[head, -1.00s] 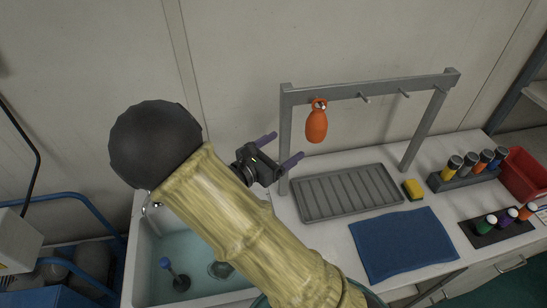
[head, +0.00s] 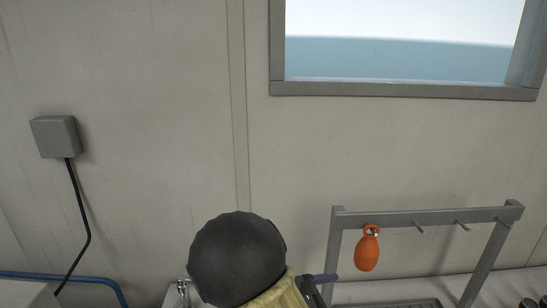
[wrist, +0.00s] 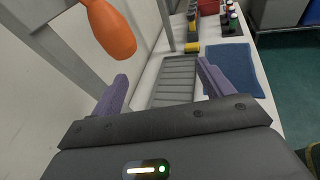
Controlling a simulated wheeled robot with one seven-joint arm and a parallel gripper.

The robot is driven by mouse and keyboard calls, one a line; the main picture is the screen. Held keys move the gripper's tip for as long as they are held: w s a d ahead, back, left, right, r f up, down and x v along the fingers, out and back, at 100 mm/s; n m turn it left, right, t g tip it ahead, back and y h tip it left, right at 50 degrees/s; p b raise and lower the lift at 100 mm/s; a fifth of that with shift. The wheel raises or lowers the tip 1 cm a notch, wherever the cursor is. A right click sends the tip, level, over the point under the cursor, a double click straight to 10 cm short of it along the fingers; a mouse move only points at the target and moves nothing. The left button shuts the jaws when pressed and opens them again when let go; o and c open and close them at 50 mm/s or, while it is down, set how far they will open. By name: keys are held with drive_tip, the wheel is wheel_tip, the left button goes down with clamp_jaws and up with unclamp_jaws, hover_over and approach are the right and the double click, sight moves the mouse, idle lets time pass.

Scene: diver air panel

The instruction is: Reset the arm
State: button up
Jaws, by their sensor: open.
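My gripper (wrist: 162,72) is open, with its two purple fingers apart and nothing between them in the wrist view. My arm's dark rounded joint stands at the bottom centre of the head view.
An orange float-shaped item (head: 367,250) hangs from the grey peg rack (head: 400,218); it shows close on the left in the wrist view (wrist: 108,30). A ribbed grey tray (wrist: 175,80), blue mat (wrist: 235,68) and yellow sponge (wrist: 192,47) lie beyond the fingers.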

drive_tip(key=s+d+f+m+g+y, duration=0.3)
drive_tip(key=s+f+m+g+y, duration=0.3)
drive_tip(key=s+m, duration=0.3)
drive_tip(key=a+r+m+t+y, duration=0.1)
drive_tip(key=m+y, duration=0.2)
drive_tip(key=m, duration=0.1)
drive_tip(key=a+r+m+t+y, duration=0.1)
drive_tip(key=m+y, duration=0.2)
drive_tip(key=m, duration=0.1)
drive_tip(key=a+r+m+t+y, duration=0.1)
drive_tip(key=r+m+y, duration=0.1)
drive_tip(key=m, duration=0.1)
drive_tip(key=shift+a+m+t+y, duration=0.15)
drive_tip(key=shift+m+t+y, duration=0.15)
drive_tip(key=shift+m+y, duration=0.1)
idle(1.8)
